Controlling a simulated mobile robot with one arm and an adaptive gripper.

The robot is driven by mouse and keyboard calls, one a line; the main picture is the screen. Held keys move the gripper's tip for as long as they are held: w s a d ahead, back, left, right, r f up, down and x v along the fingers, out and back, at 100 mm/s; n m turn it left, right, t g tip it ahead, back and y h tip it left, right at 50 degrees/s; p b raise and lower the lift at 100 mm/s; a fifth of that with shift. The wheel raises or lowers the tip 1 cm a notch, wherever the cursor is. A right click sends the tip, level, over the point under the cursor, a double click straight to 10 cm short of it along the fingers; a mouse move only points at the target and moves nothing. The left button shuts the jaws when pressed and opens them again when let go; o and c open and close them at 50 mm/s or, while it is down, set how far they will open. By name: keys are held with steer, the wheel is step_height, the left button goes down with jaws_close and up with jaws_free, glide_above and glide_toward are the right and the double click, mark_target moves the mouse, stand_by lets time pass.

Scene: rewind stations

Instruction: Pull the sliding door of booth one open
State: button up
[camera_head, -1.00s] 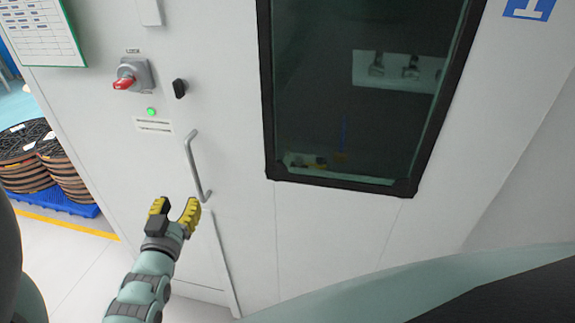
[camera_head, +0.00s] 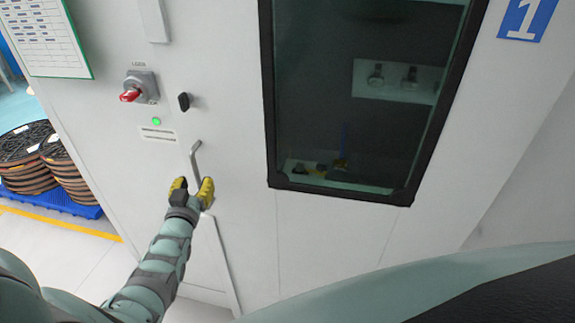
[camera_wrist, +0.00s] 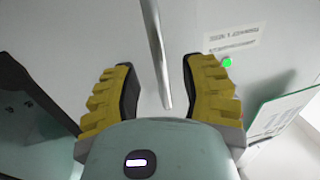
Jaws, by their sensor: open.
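The white sliding door (camera_head: 240,235) of the booth has a dark-framed window (camera_head: 350,110) and a blue sign with a white 1 (camera_head: 527,18) at its upper right. It looks closed. A grey bar handle (camera_head: 194,155) stands on the door left of the window. My gripper (camera_head: 191,183) is open at the lower part of the handle. In the wrist view the handle (camera_wrist: 157,50) runs between the two yellow-padded fingers of my gripper (camera_wrist: 158,88), with a gap on both sides. In the head view the fingers hide the handle's lower end.
Left of the handle are a red rotary switch (camera_head: 135,90), a black latch knob (camera_head: 184,102) and a green light (camera_head: 156,121). Stacked reels (camera_head: 40,160) on a blue pallet (camera_head: 80,207) stand at the left, behind a yellow floor line (camera_head: 60,224).

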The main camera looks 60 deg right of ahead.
mark_target(197, 179)
steer(key=shift+x, duration=1.6)
steer(key=shift+o, duration=0.4)
steer(key=shift+s, duration=0.15)
jaws_close()
